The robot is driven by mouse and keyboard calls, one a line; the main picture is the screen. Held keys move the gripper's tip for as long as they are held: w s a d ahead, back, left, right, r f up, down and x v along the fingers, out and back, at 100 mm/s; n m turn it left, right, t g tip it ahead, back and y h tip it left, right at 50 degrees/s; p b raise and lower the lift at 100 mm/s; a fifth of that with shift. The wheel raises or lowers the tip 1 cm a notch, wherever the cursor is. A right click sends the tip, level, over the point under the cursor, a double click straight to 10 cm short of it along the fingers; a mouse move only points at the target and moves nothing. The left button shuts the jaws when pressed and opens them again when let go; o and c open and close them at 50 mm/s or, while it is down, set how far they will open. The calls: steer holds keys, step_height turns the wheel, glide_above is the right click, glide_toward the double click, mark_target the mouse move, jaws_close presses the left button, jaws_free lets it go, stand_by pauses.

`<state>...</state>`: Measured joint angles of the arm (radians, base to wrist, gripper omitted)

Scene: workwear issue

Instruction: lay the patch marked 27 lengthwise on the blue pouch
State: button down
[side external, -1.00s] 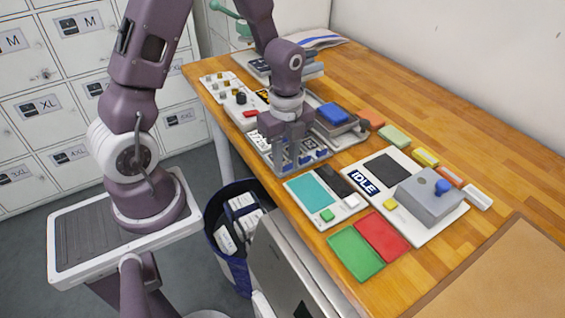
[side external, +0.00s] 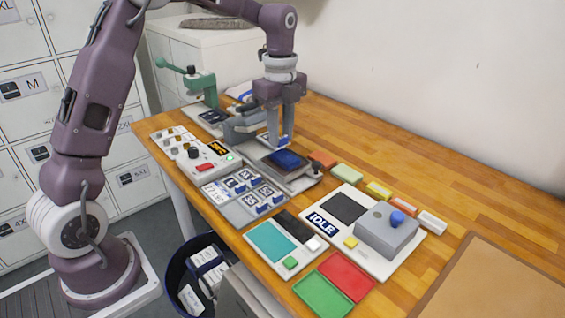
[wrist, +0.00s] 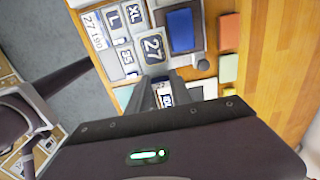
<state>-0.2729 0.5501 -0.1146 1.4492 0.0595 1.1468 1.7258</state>
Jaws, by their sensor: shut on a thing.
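My gripper (side external: 281,142) is shut on the patch marked 27. In the wrist view this navy patch (wrist: 152,47) with a white border sits just beyond the fingertips, larger than the other patches. In the side view a small blue bit shows at the fingertips; the mark cannot be read there. The blue pouch (side external: 288,159) lies flat on a grey stand, right below and slightly right of my gripper. In the wrist view the pouch (wrist: 181,30) is upright in the picture, to the right of the patch, not covered by it. The height gap between them is hard to judge.
A tray (side external: 238,207) holds several other patches, in front of the pouch stand. A control box (side external: 205,165) with a knob stands left. A green lever press (side external: 199,85) stands behind. The IDLE board (side external: 378,265) and coloured blocks lie right. Open wood is at the back right.

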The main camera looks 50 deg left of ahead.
steer(key=w+r, duration=0.2)
steer(key=w, duration=0.3)
steer(key=f, duration=0.6)
steer(key=a+f, duration=0.1)
steer(key=f, duration=0.3)
steer(key=shift+w+f, duration=0.1)
steer(key=shift+w, duration=0.3)
steer(key=shift+f, duration=0.15)
steer(key=c, duration=1.1)
jaws_free()
steer(key=shift+c, duration=0.2)
step_height(320, 180, up, 12)
steer(key=shift+r, duration=0.25)
